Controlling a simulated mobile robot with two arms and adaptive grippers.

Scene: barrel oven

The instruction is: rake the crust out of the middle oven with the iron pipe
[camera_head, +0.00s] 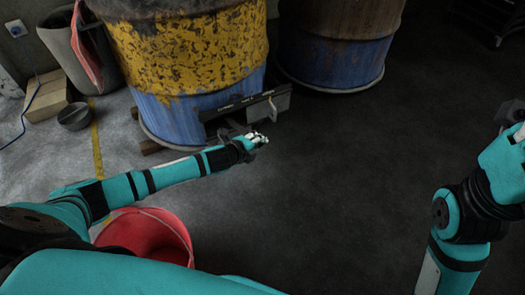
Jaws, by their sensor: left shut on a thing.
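A barrel oven (190,50), flaking yellow above and blue below, stands at the top, left of centre. A dark metal hatch piece (245,104) juts from its lower front. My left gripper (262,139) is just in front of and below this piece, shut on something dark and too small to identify. A second barrel (335,50), rusty brown and blue, stands to the right. I cannot make out the iron pipe or the crust, and the oven's inside is hidden. My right gripper (511,112) is partly in view at the right edge, its jaws unclear.
A red bucket (150,232) stands at lower left, partly behind my arm. The dark floor (340,190) between my arms is clear.

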